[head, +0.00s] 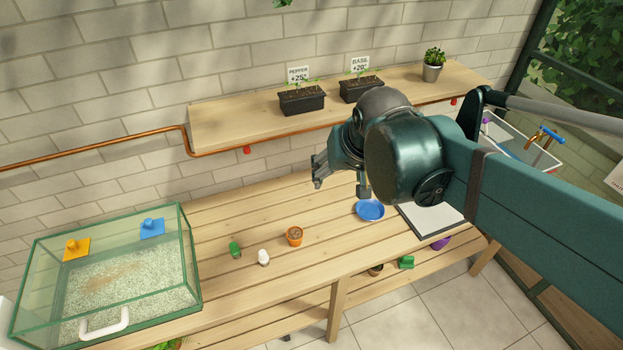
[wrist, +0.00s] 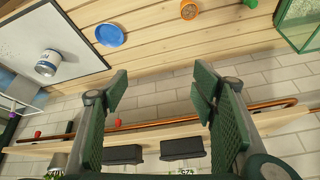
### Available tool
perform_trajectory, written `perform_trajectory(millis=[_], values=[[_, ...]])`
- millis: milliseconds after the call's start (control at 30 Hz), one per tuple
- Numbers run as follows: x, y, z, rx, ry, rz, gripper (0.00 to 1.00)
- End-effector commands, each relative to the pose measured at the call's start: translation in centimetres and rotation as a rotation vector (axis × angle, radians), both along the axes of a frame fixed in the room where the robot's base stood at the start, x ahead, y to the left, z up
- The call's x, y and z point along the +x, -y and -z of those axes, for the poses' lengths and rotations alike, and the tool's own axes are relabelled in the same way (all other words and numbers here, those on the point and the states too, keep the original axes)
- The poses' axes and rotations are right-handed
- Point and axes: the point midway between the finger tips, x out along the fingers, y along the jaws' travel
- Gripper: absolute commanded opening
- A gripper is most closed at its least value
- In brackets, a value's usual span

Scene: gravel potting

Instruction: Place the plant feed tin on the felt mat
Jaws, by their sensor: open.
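The plant feed tin (wrist: 47,63), a small metal can with a pale label, shows in the wrist view on the grey felt mat (wrist: 60,30), near the mat's wall-side edge. The mat has a dark border. In the head view part of the mat (head: 437,222) shows below my arm, and the tin is hidden there. My gripper (head: 341,184) is open and empty above the bench, to the left of the mat. In the wrist view its fingers (wrist: 162,84) are wide apart with nothing between them, well away from the tin.
A blue saucer (head: 370,211), terracotta pot (head: 294,237), white item (head: 263,257) and green item (head: 235,250) stand on the bench. A glass tank (head: 190,290) is at left. A shelf (head: 225,125) with planters and a copper pipe runs behind.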

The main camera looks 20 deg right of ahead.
Motion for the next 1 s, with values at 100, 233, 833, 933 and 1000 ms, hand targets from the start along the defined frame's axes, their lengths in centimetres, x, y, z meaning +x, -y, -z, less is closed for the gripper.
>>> perform_trajectory(millis=[100, 233, 833, 933, 1000], values=[[-1.7, -1.8, 0.3, -0.023, 0.023, -0.069, 0.58], [-3.2, -3.5, 0.7, -0.049, 0.051, -0.143, 0.58], [-5.8, -6.1, 1.6, -0.097, 0.101, -0.271, 0.58], [-5.8, -6.1, 1.6, -0.096, 0.100, -0.270, 0.58], [-5.8, -6.1, 1.6, -0.096, 0.100, -0.270, 0.58]])
